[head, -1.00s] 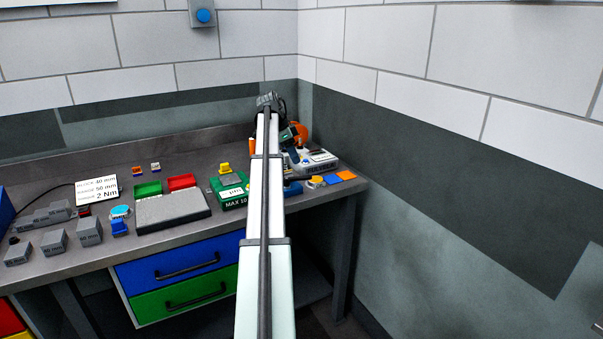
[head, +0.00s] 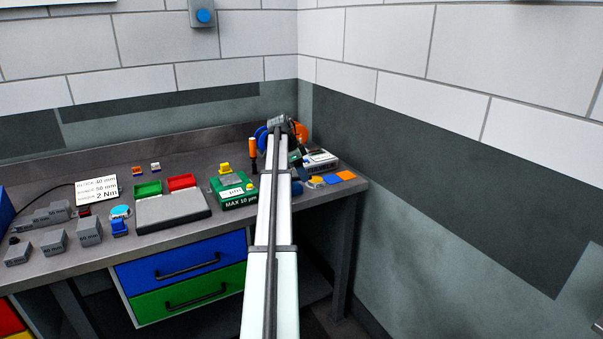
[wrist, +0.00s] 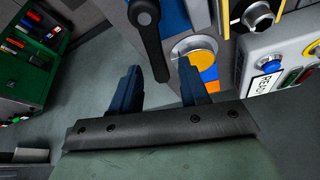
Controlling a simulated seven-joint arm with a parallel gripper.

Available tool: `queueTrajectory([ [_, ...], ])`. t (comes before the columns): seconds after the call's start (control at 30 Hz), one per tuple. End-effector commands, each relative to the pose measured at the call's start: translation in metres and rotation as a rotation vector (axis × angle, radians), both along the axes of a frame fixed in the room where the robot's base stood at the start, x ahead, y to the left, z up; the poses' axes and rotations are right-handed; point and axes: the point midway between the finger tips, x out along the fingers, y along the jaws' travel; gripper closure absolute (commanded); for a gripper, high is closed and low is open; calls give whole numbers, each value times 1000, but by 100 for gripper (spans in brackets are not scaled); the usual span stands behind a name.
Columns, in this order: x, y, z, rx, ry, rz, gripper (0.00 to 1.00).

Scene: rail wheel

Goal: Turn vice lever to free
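The vice lever is a dark grey bar (wrist: 152,45) with a round pivot at the top of the wrist view. It points down the picture, and its rounded end appears between my fingertips. Blue vice parts (wrist: 182,14) show behind it. My gripper (wrist: 160,68) is open, with its two dark blue fingers apart on either side of the lever end. I see no clear contact, and cannot tell the depth gap. In the head view my arm hides the lever and most of the vice.
A grey box with a READY label (wrist: 268,84) stands close on the right in the wrist view. A silver and yellow disc (wrist: 181,48) lies near the right finger. The green MAX 10 box (head: 238,200) is left of my arm. Walls close the corner behind.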

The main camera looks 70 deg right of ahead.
Motion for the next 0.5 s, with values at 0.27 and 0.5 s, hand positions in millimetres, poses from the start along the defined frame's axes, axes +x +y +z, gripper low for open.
queueTrajectory([
  [0.27, 0, 0, 0, 0, 0, 0, 82],
  [0.5, 0, 0, 0, 0, 0, 0, 100],
])
